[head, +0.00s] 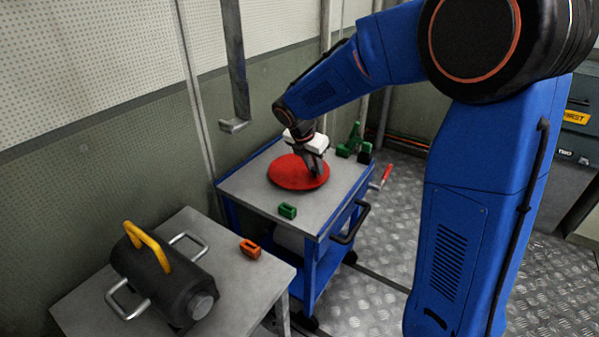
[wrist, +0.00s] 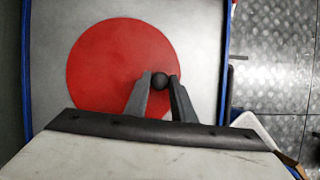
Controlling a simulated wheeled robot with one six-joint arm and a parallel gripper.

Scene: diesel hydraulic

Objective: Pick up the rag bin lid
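The rag bin lid (head: 298,172) is a round red disc lying flat on the grey top of a blue cart. In the wrist view the lid (wrist: 105,65) shows a round black knob (wrist: 160,81), off to the lower right of the picture's disc. My gripper (head: 314,172) is down over the lid. In the wrist view my gripper's two fingers (wrist: 160,78) stand on either side of the knob, and the knob fills the gap between their tips. The fingers appear shut on it. The lid shows no visible lift from the cart top.
The cart (head: 245,190) also holds a small green block (head: 287,211) and a green clamp-like piece (head: 352,142). A grey table (head: 213,255) at front left bears a black cylinder (head: 165,280) with a yellow handle and an orange block (head: 250,249). A wall stands behind.

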